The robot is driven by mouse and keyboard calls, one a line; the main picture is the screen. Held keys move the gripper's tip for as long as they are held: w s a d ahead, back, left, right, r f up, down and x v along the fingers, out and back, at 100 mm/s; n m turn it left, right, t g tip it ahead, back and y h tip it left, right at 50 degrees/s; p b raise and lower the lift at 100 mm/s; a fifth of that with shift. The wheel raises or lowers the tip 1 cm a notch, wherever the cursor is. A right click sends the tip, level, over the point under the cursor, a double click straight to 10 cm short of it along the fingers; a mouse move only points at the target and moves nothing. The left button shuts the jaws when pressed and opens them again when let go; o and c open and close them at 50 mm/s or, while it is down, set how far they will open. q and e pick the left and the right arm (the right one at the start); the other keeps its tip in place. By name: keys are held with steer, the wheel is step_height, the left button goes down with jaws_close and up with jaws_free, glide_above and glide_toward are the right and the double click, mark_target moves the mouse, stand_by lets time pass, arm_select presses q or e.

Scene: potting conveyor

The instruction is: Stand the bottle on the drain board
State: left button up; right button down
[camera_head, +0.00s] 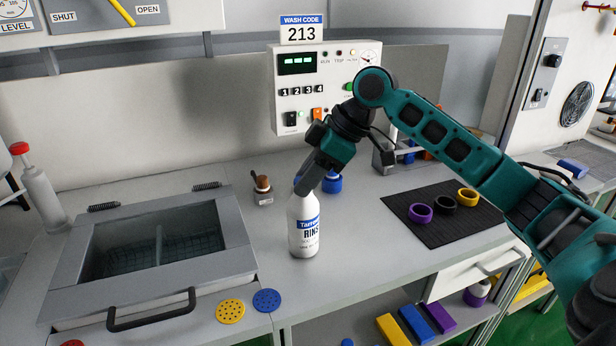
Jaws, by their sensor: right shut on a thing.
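The white bottle (303,236) with a blue and white rinse label is upright over the grey counter, between the basin and the control box. My right gripper (304,188) comes down from above and is shut on the bottle's top, hiding its neck and cap. I cannot tell whether the bottle's base touches the counter. A dark ribbed mat (432,232), which looks like the drain board, lies to the right. Purple (420,213), black (445,204) and yellow (467,198) rings lie along its far part. My left gripper is not in view.
A grey-framed basin (75,268) with a front handle is at left. A small brown-topped item (263,190) and a blue-capped container (333,183) stand behind the bottle. Yellow (230,311) and blue (267,300) discs lie in front. The counter between bottle and mat is clear.

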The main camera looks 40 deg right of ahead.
steer(key=c, duration=1.1)
jaws_free()
steer(key=shift+f, duration=0.1)
steer(key=shift+o, duration=1.6)
steer(key=p+v, duration=0.1)
steer(key=v, duration=1.1)
